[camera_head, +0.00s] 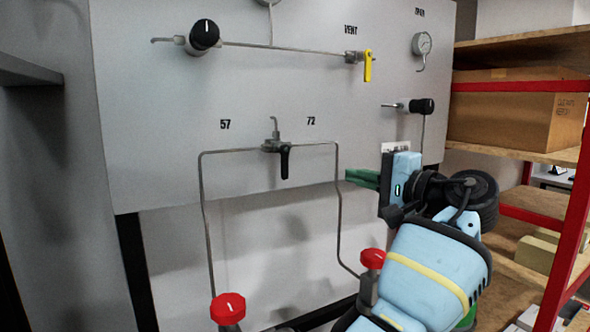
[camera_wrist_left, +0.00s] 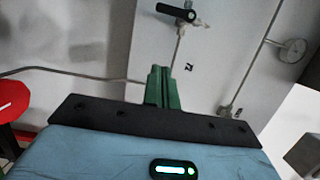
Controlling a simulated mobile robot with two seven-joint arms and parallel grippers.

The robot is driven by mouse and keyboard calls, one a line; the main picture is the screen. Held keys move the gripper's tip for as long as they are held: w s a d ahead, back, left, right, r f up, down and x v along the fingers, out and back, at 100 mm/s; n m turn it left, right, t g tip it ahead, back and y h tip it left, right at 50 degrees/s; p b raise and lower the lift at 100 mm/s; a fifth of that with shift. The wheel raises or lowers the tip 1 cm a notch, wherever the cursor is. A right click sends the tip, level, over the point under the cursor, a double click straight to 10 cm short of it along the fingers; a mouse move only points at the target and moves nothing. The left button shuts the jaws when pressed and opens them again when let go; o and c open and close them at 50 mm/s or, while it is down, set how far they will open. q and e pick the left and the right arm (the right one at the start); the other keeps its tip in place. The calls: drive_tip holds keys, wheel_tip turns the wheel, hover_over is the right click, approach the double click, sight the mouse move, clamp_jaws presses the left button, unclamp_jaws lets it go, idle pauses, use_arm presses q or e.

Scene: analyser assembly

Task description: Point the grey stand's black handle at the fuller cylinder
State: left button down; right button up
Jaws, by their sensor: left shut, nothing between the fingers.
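The black handle (camera_head: 285,162) sits on a small three-way valve on the light grey panel (camera_head: 180,100) and hangs straight down. Thin pipes run from the valve to both sides. The number 57 (camera_head: 225,124) is printed to its left and 72 (camera_head: 311,121) to its right. The pipes drop toward two red knobs, left (camera_head: 228,308) and right (camera_head: 372,258); the cylinders below are not clearly visible. My left gripper (camera_head: 348,175) is right of the handle and apart from it. Its green fingers are shut and empty, also in the left wrist view (camera_wrist_left: 161,70). My right gripper is out of view.
Higher on the panel are a black knob (camera_head: 205,34), a yellow lever (camera_head: 367,66) under VENT, another black knob (camera_head: 422,106) and a gauge (camera_head: 422,43). A wooden shelf with red posts and a cardboard box (camera_head: 510,118) stands at the right. Space in front of the handle is clear.

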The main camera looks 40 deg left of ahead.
sight(285, 162)
use_arm(q)
drive_tip(key=s+a, duration=0.2)
drive_tip(key=a, duration=0.9)
idle(0.4)
drive_tip(key=shift+s+a, duration=0.1)
drive_tip(key=shift+s, duration=0.05)
drive_tip(key=shift+a, duration=0.1)
